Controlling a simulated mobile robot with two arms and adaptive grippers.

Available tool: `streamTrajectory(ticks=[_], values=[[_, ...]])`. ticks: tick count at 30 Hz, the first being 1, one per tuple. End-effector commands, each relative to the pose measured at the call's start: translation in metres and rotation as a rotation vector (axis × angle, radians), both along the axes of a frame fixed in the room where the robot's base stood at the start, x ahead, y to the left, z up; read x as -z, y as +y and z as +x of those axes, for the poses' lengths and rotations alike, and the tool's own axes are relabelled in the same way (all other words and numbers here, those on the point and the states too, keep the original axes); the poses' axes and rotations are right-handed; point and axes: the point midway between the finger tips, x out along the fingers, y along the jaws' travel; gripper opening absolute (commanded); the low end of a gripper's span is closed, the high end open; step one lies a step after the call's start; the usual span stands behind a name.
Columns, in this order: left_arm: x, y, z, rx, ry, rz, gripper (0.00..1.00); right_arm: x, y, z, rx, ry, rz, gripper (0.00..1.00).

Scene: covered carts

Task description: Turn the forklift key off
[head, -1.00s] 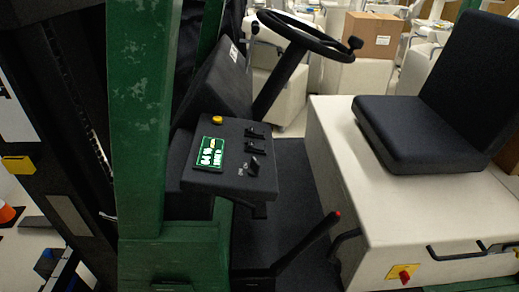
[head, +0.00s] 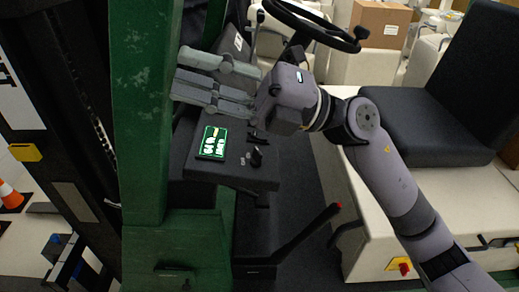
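The forklift's dark control panel (head: 232,172) is left of centre, with a lit green display (head: 213,143) on its left. A small dark key switch (head: 256,157) sits on the panel's right, with small pale markings beside it. My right gripper (head: 190,76) comes in from the right, above the far part of the panel, with its fingers pointing left. A gap shows between its upper and lower fingers and nothing is held. It is apart from the key and hides the yellow button and most of the small levers. My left gripper is not in view.
A green mast post (head: 143,120) stands just left of the panel. The steering wheel (head: 312,27) is behind my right arm, and the black seat (head: 425,140) is at the right. A red-tipped lever (head: 305,232) rises below the panel.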

Motion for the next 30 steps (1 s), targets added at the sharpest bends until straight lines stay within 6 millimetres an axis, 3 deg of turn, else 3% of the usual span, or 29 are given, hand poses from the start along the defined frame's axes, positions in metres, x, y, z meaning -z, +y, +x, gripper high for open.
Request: streamTrajectory(ticks=[2, 5, 9, 15, 18, 21, 26, 30], values=[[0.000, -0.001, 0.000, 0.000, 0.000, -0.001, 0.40, 0.017, 0.014, -0.010, -0.044, -0.163, -0.239, 0.27], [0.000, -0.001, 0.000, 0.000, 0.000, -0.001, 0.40, 0.047, 0.011, -0.004, -0.056, -0.318, -0.560, 0.27], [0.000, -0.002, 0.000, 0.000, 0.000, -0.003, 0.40, 0.073, -0.028, 0.029, 0.017, -0.444, -1.014, 0.27], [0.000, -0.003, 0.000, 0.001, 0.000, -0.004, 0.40, 0.064, -0.102, 0.067, 0.188, -0.462, -1.455, 0.27], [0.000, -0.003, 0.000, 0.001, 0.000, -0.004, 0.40, 0.057, -0.123, 0.074, 0.240, -0.447, -1.554, 0.27], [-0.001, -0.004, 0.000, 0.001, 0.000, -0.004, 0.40, 0.058, -0.129, 0.076, 0.256, -0.438, -1.589, 0.27], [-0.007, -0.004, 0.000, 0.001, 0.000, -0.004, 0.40, 0.075, -0.123, 0.081, 0.252, -0.438, -1.591, 0.27], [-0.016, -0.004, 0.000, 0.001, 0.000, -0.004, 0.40, 0.100, -0.113, 0.087, 0.248, -0.437, -1.590, 0.27]])
